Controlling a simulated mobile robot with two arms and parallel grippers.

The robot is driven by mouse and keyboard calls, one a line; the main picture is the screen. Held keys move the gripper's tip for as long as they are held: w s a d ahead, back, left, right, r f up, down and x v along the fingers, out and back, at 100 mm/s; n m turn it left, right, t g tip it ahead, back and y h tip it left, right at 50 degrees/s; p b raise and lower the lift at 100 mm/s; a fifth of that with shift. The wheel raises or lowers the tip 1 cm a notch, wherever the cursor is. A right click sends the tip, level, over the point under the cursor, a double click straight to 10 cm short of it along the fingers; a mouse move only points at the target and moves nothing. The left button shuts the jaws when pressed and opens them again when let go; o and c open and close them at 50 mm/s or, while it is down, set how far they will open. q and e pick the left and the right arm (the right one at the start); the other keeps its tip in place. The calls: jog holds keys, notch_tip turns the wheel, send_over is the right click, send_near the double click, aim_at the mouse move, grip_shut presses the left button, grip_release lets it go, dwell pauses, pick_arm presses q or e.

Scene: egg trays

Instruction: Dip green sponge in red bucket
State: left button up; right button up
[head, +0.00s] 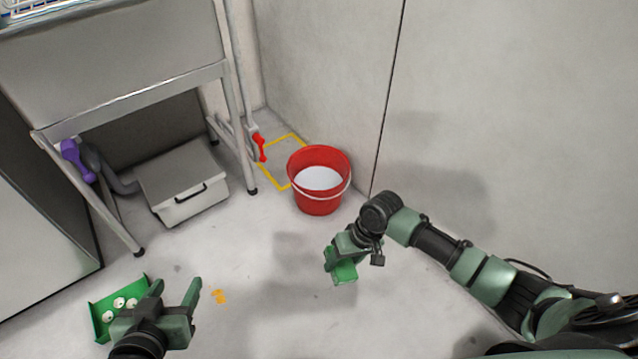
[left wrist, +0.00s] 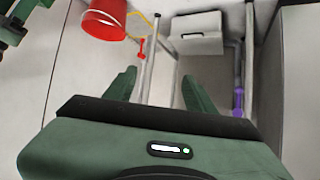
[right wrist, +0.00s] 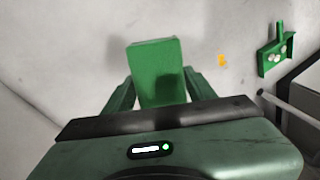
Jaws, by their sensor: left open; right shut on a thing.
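The green sponge (right wrist: 158,75) is a block held between the fingers of my right gripper (right wrist: 153,95) in the right wrist view. In the head view the right gripper (head: 345,256) holds the sponge (head: 343,273) in front of and below the red bucket in the picture, apart from it. The red bucket (head: 318,198) stands upright on the floor by the wall, with whitish contents and a pale handle. It also shows at the top of the left wrist view (left wrist: 104,20). My left gripper (head: 172,300) is open and empty at the lower left; its spread fingers show in the left wrist view (left wrist: 160,88).
A metal sink stand (head: 140,90) is at the upper left, with a grey box (head: 190,190) beneath it. A green dustpan (head: 105,308) holding eggs lies beside my left gripper. An orange spill (head: 220,297) marks the floor. Floor between sponge and bucket is clear.

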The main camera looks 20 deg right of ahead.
aim_at(342, 269)
jog(key=shift+f+b, duration=0.5)
jog(key=shift+f, duration=0.75)
jog(key=shift+f+b, duration=0.3)
jog(key=shift+f, duration=0.35)
pick_arm(q)
jog(key=w+d+r+t+h+b, duration=0.1)
jog(key=r+t+h, duration=0.1)
jog(key=r+t, duration=0.3)
jog(key=w+d+r+t+h+b, duration=0.1)
jog(key=r+t, duration=0.5)
jog(key=r, duration=0.7)
jog(key=shift+w+d+r+m+h+b, duration=0.35)
jog(key=shift+w+d+h, duration=0.1)
jog(key=shift+d, duration=0.25)
pick_arm(e)
jog(key=shift+f, duration=2.5)
jog(key=shift+r, duration=0.1)
pick_arm(q)
jog(key=s+a+f+g+y+p, duration=0.2)
jog(key=f+g, duration=0.4)
jog(key=f, duration=0.4)
jog(key=s+a+f+g+y+p, duration=0.2)
jog(key=f+g, duration=0.5)
jog(key=f, duration=0.4)
jog(key=shift+s+a+p, duration=0.25)
jog(key=shift+s+p, duration=0.35)
jog(key=shift+s, duration=0.15)
pick_arm(e)
jog(key=shift+r, duration=1.9)
